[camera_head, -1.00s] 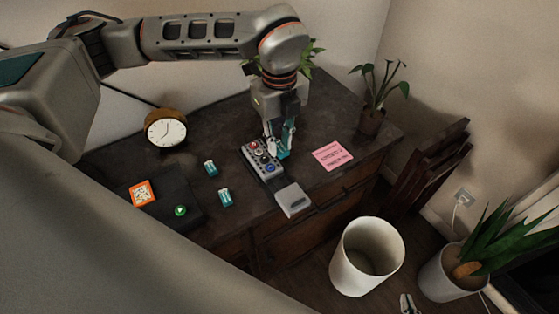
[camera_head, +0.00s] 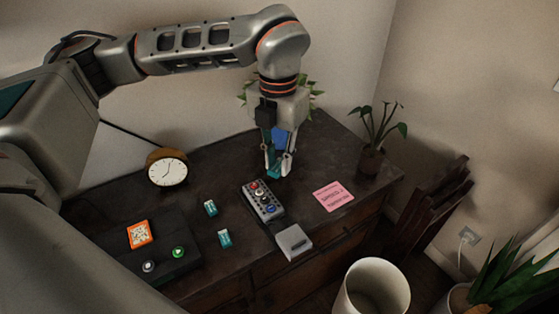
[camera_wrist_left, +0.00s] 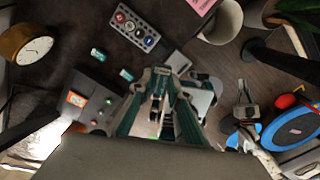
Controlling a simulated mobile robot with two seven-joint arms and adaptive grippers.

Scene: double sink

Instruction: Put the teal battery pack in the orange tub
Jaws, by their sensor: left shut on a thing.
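My left gripper (camera_head: 278,168) is above the dark desk, behind the grey button box. It is shut on a small teal thing (camera_head: 273,171) that shows between its fingertips, partly hidden by them; it looks like the teal battery pack. In the left wrist view the gripper's fingers (camera_wrist_left: 157,97) are close together, and what they hold is hard to make out. Two other small teal blocks (camera_head: 210,208) (camera_head: 225,239) lie on the desk, left of the button box. I see no orange tub. What looks like my right gripper (camera_wrist_left: 245,96) shows small in the left wrist view, its fingers unclear.
The desk (camera_head: 330,160) holds a grey button box (camera_head: 263,200), a light grey block (camera_head: 293,243), a pink note (camera_head: 333,196), a round clock (camera_head: 167,172), a potted plant (camera_head: 371,162) and a black box (camera_head: 160,258) with an orange square (camera_head: 140,234). A white bin (camera_head: 352,300) stands on the floor.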

